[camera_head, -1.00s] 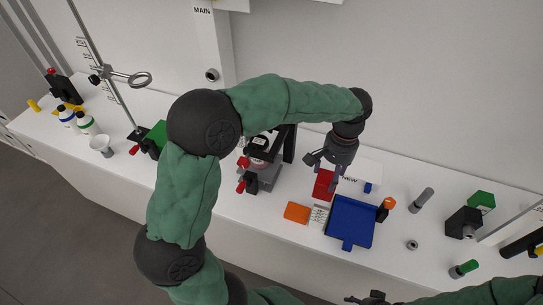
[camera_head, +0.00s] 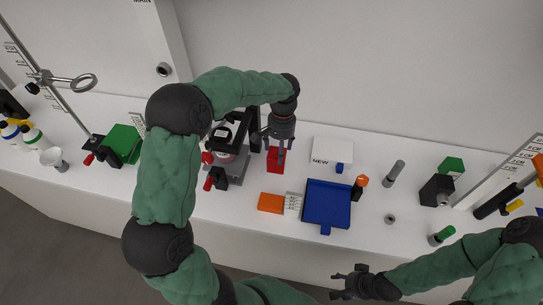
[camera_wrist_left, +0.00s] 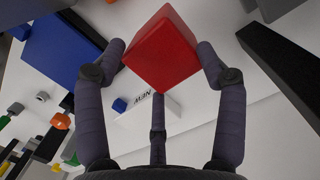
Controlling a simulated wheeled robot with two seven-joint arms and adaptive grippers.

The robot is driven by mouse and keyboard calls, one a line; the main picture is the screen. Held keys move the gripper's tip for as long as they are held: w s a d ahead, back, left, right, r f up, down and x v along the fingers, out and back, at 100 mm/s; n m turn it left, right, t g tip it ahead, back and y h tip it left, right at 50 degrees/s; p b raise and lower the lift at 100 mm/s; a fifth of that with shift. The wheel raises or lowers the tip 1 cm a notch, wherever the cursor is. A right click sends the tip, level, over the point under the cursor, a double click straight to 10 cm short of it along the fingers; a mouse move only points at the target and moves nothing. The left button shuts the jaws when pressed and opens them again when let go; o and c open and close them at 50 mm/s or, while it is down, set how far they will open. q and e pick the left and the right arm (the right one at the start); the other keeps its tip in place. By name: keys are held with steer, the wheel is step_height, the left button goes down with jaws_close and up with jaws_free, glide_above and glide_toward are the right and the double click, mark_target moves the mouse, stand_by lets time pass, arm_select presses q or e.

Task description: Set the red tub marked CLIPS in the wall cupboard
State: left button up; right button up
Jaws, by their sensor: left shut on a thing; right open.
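The red tub (camera_head: 276,160) is in my left gripper (camera_head: 280,148), over the bench between the microscope and the white NEW box. In the left wrist view the fingers of my left gripper (camera_wrist_left: 160,62) are shut around the red tub (camera_wrist_left: 163,45), with bench beneath it. No CLIPS mark is readable on the faces I see. My right gripper (camera_head: 350,283) is open and empty at the bottom of the head view, in front of the bench. The wall cupboard's inside is not visible; only a white upright panel (camera_head: 160,40) with cut-off lettering shows at upper left.
A black and grey microscope (camera_head: 238,165) stands just left of the tub. A ring stand (camera_head: 62,110) is at the left.

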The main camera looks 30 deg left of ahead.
mark_target(273, 150)
arm_select(q)
steer(key=a+f, duration=0.1)
steer(key=w+a+f, duration=0.1)
steer(key=f, duration=0.1)
steer(key=shift+w+a+f, duration=0.1)
steer(key=shift+a+f, duration=0.2)
steer(key=shift+a, duration=0.05)
steer(key=shift+a+f+b, duration=0.2)
steer(key=shift+f+b, duration=0.2)
steer(key=shift+f, duration=1.4)
steer(key=shift+f, duration=0.15)
steer(key=o, duration=1.6)
